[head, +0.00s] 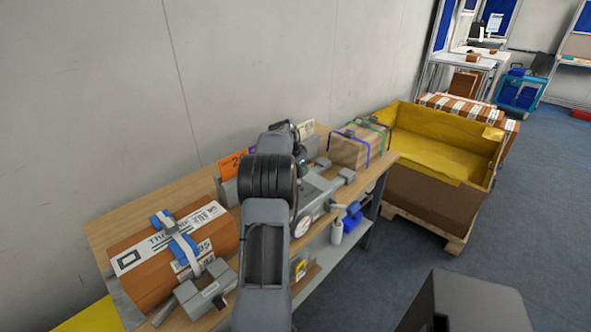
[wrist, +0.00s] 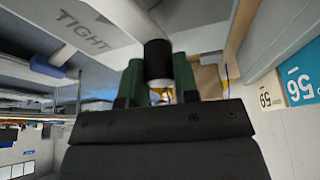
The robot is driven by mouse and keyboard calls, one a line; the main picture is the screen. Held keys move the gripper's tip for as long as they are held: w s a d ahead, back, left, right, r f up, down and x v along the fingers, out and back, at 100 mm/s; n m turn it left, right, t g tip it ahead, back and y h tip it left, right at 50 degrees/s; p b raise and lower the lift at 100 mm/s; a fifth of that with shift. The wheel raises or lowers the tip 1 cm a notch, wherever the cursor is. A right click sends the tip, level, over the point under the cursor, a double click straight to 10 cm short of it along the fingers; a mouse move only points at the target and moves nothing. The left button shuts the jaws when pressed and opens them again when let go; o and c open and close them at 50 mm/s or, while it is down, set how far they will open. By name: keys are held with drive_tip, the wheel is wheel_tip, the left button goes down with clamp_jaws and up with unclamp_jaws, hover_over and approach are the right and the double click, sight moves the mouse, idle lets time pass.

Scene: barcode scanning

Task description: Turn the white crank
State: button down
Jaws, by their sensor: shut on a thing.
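In the wrist view, a pale white arm marked "TIGHT" (wrist: 85,22), which looks like the white crank, reaches in from the upper left. A black cylindrical grip (wrist: 158,58) stands near its end. My gripper (wrist: 157,80) is shut on this black grip, with one green finger on each side. In the head view, my gripper (head: 301,157) is at the far side of the bench, mostly behind my own arm. The crank cannot be made out there. A grey machine with a round gauge (head: 302,228) sits beside my arm.
On the wooden bench (head: 118,226) are a strapped brown package (head: 150,270) at left and a brown box (head: 357,150) at the back right. Number signs (head: 233,162) stand along the wall side. A yellow-lined crate (head: 440,195) stands beyond the bench. Floor is open at right.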

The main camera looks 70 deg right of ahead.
drive_tip(key=c, duration=0.9)
unclamp_jaws()
drive_tip(key=shift+o, duration=0.2)
drive_tip(key=shift+r, duration=0.1)
drive_tip(key=v, duration=1.3)
drive_tip(key=shift+a+r, duration=0.25)
drive_tip(key=shift+w, duration=0.1)
